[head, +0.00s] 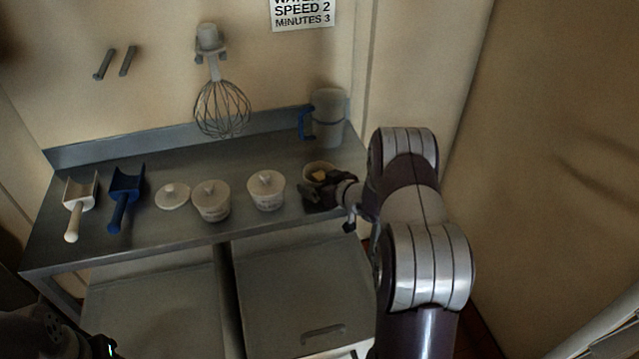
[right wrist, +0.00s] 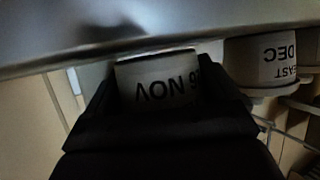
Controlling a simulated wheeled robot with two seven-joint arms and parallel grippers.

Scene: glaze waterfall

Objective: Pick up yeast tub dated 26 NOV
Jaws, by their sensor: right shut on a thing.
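An open white yeast tub (head: 318,168) with something yellow inside is at the right end of the steel table's row of tubs. My right gripper (head: 322,196) is at this tub and partly hides it. In the right wrist view the tub (right wrist: 158,80) is between the two fingers (right wrist: 160,100), with "NOV" upside down on its label. The digits before it are mostly hidden. The gripper is shut on the tub; I cannot tell whether the tub is clear of the table. Part of my left arm shows at the lower left, its jaws unclear.
A lidded tub (head: 266,191) stands left of the held one, with another lidded tub (head: 211,201) and a loose lid (head: 172,196) further left. A neighbouring tub (right wrist: 262,62) reads "DEC". A jug (head: 328,118) stands behind. White (head: 80,196) and blue (head: 124,192) scoops lie left.

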